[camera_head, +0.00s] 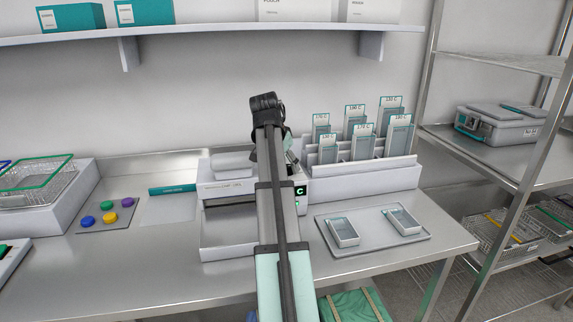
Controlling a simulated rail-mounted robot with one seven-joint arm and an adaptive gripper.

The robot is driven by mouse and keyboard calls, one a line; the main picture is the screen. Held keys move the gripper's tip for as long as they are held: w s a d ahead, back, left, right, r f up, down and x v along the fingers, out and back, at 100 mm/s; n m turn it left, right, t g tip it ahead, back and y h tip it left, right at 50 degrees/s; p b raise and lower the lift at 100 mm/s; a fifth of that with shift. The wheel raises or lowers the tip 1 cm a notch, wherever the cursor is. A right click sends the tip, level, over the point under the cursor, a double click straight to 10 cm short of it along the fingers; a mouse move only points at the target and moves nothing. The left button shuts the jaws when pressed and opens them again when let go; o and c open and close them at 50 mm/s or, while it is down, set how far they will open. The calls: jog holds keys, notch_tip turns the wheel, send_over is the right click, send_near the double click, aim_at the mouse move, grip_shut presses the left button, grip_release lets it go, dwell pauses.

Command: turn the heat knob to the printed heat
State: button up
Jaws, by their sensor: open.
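A white machine (229,189) stands on the bench behind my arm. A small dark display (300,191) on its right front shows a green "C"; the rest of the reading is covered by my arm. I cannot make out the heat knob, as my arm crosses the machine's front. Part of my gripper (291,156) shows just right of the arm, above the machine; its fingertips are mostly hidden and nothing is seen held. Clear packs with printed heat cards (355,111) stand in a white rack (388,174); the small figures are hard to read.
Coloured discs (109,218) lie on a plate at left, near a wire basket (40,189). A shelf (220,35) runs above; a metal rack (505,165) stands at right.

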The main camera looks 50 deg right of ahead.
jog(key=c, duration=1.2)
jog(key=shift+o, duration=0.3)
jog(key=shift+p, duration=0.35)
jog(key=n+t+p, duration=0.1)
jog(key=n+p, duration=0.1)
jog(key=n, duration=0.1)
jog(key=shift+s, duration=0.2)
jog(key=n+t+p, duration=0.1)
jog(key=n+p, duration=0.2)
jog(key=n, duration=0.1)
jog(key=shift+t+y+p, duration=0.35)
jog(key=shift+t+y, duration=0.05)
jog(key=n+t+y+p, duration=0.1)
jog(key=n+p, duration=0.1)
jog(key=n, duration=0.3)
jog(key=shift+s+d, duration=0.1)
jog(key=shift+d, duration=0.05)
jog(key=shift+f+n+t+y+p, duration=0.1)
jog(key=shift+n+t+y+p, duration=0.5)
jog(key=shift+n, duration=1.2)
